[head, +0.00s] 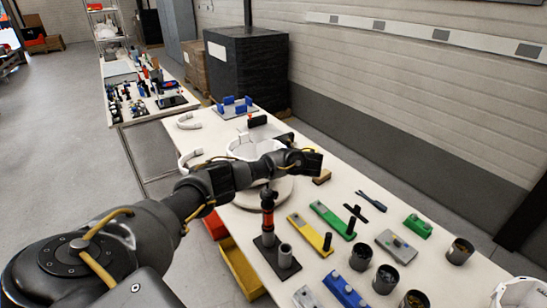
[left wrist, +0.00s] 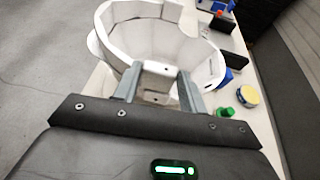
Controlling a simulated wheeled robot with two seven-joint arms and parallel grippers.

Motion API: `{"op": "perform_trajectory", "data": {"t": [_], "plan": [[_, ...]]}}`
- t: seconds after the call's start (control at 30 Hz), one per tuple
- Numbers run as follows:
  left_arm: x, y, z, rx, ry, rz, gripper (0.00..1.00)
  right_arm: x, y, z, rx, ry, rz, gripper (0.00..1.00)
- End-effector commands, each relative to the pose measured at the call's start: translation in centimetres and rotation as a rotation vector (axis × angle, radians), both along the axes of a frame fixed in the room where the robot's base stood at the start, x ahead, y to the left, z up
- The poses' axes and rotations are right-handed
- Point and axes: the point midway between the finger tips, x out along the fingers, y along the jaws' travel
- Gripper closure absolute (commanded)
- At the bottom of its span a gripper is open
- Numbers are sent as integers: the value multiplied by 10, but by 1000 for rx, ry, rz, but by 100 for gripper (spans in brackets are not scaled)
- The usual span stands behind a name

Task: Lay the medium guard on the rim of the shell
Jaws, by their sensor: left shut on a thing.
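The white shell (head: 240,147) stands on a round pale stand (head: 284,190) at mid-table, partly hidden by my left arm. In the left wrist view the open shell (left wrist: 150,38) shows its pale inner walls, just beyond my fingers. My left gripper (left wrist: 157,86) has a finger on either side of a white piece, which I take to be the medium guard (left wrist: 155,96). The piece is close against the near side of the shell; I cannot tell whether it touches or rests on the rim. My arm hides the fingers in the head view. My right gripper is not seen.
Two white curved bands, one nearer (head: 190,158) and one farther (head: 188,121), lie along the table's left edge. A red-and-black tool (head: 268,208) stands upright in front. Coloured blocks and dark cups (head: 386,279) fill the near right. A blue-topped fixture (head: 235,106) stands beyond the shell.

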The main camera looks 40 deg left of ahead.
Motion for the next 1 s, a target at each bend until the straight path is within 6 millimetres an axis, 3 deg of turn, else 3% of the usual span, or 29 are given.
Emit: {"op": "perform_trajectory", "data": {"t": [0.07, 0.1, 0.3, 0.67, 1.0], "plan": [[0, 0, -2, 0, 1, 0, 83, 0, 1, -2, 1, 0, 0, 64], [0, 0, -2, 0, 0, 0, 57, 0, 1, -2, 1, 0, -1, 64], [0, 0, -2, 0, 0, 0, 33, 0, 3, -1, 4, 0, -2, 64], [-1, -7, -1, -2, 0, -2, 33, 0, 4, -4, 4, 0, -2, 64], [-13, -69, 21, -4, -2, -6, 33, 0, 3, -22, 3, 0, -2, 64]]}}
